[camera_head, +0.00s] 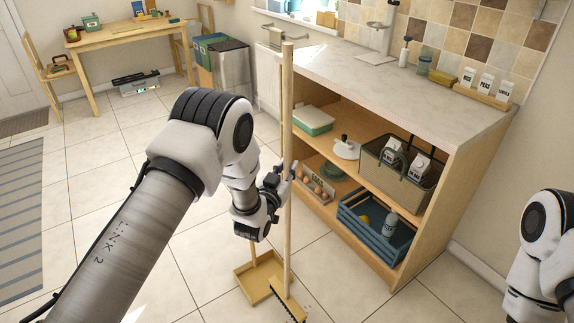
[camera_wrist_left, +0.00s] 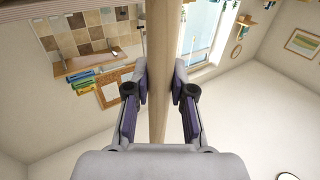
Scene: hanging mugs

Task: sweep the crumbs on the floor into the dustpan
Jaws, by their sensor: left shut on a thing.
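A broom with a long pale wooden handle (camera_head: 287,110) stands nearly upright; its dark-bristled head (camera_head: 287,300) is on the floor at the bottom of the head view. My left gripper (camera_head: 286,177) is shut on the handle around mid-height. In the left wrist view the handle (camera_wrist_left: 158,120) passes between the two fingers (camera_wrist_left: 159,88). A yellowish dustpan (camera_head: 250,285) lies on the tiles just left of the broom head, its upright handle partly hidden by my left gripper. Tiny specks, perhaps crumbs (camera_head: 309,294), show right of the broom head. My right gripper is out of view.
A wooden counter unit (camera_head: 455,180) stands close right of the broom, with a blue crate (camera_head: 375,228) and a basket (camera_head: 398,170) on its shelves. A bin (camera_head: 231,68) and a wooden table (camera_head: 130,32) are farther back.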

